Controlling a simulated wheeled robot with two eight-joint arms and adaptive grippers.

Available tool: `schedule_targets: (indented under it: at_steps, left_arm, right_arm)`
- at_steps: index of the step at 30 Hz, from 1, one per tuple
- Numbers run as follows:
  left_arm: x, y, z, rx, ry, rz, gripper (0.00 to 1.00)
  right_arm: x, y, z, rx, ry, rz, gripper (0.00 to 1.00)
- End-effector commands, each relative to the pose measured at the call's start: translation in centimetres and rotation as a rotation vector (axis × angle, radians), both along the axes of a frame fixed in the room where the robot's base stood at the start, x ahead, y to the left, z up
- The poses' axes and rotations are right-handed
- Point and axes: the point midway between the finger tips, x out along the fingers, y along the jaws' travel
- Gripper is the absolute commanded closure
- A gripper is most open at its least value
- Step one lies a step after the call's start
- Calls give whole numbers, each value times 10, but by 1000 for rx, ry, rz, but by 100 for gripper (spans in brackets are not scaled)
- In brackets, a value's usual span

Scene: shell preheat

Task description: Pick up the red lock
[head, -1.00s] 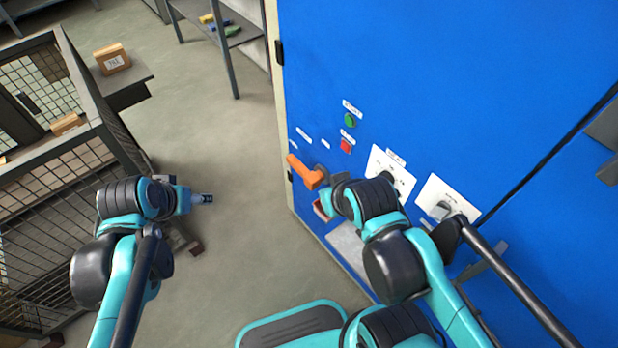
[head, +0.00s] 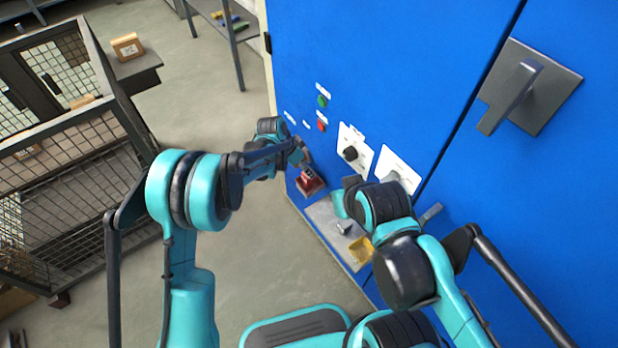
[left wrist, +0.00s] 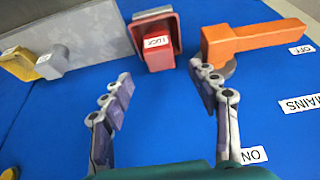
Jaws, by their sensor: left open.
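The red lock (left wrist: 158,55), with a white label, sits in a red open holder (left wrist: 172,22) on the blue cabinet, at the top middle of the left wrist view. In the head view the red holder (head: 312,187) shows just below my left gripper (head: 302,158). In the left wrist view my left gripper (left wrist: 160,75) is open and empty, its fingers spread below and to either side of the lock, apart from it. My right gripper's fingers are hidden behind its own arm in the head view.
An orange handle (left wrist: 250,42) stands close right of the red holder, near the right finger. A grey plate (head: 322,216) with a yellow tagged object (head: 361,250) lies beside the holder. Switches and a large door handle (head: 512,98) are on the cabinet. A mesh cage (head: 75,190) is at left.

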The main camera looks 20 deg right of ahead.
Motion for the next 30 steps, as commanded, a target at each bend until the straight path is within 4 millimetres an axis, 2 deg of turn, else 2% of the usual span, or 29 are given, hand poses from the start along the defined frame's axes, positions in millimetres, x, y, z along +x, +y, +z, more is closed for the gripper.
schedule_targets:
  at_steps: [3, 8, 16, 24, 30]
  left_arm:
    - [2, -5, -16, 0, 0, -3, 40]
    - [3, -9, -30, 0, -1, -2, 40]
    - [7, -21, -68, -1, -1, -1, 40]
    - [8, -22, -70, -1, -1, 1, 40]
    - [8, -22, -69, -1, -1, 1, 92]
  right_arm:
    - [0, 0, -8, 0, 0, 0, 100]
    - [0, 0, -15, 0, 0, 0, 100]
    - [0, 0, -37, 0, 0, 0, 100]
    - [0, 0, -36, 0, 0, 0, 100]
    - [0, 0, -36, 0, 0, 0, 100]
